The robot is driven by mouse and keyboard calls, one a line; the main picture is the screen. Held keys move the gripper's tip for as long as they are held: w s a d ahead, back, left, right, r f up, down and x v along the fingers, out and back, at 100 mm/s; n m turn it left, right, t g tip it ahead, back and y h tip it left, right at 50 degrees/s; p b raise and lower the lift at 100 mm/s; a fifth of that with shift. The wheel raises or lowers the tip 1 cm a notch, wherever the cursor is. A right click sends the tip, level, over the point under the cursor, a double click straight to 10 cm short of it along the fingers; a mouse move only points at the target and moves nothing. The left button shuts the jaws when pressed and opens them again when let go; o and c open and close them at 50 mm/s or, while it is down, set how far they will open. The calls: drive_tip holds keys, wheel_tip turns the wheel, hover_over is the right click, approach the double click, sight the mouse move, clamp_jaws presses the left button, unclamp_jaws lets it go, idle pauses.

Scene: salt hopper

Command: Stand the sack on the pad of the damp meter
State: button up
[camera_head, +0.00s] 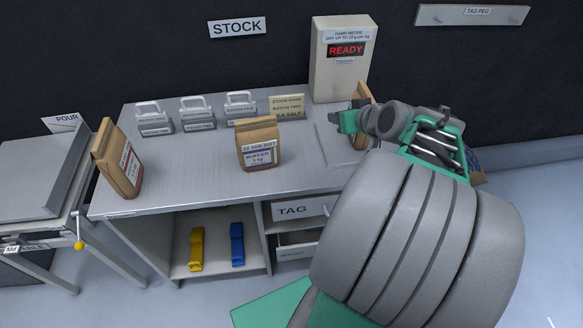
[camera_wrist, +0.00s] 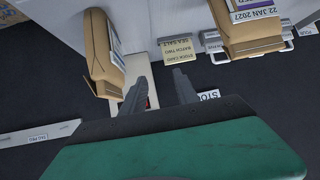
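The damp meter (camera_head: 343,62) stands at the back right of the bench, its display reading READY. Its pale pad (camera_head: 326,146) lies in front, partly hidden by my arm. A brown paper sack (camera_head: 362,95) stands upright at the pad's right side, mostly hidden behind my gripper (camera_head: 352,120); I cannot tell whether all its base is on the pad. In the wrist view this sack (camera_wrist: 98,45) is left of my gripper (camera_wrist: 158,88). The two dark fingers are apart with nothing held between them, and the left finger is close to the sack.
Another sack (camera_head: 258,145) stands mid-bench and a third (camera_head: 118,160) at the left end. Several clips (camera_head: 198,112) and a stock card (camera_head: 287,107) line the back. Yellow (camera_head: 196,250) and blue (camera_head: 237,245) items are on the shelf below. Bench space between the sacks is clear.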

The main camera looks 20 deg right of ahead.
drive_tip(key=s+a+f+n+g+y, duration=0.15)
drive_tip(key=a+g, duration=0.25)
drive_tip(key=a, duration=0.9)
drive_tip(key=s+a+f+g, duration=0.2)
drive_tip(key=s+a+g, duration=0.1)
drive_tip(key=s+a, duration=0.6)
drive_tip(key=shift+a, duration=0.7)
drive_tip(key=shift+a, duration=0.1)
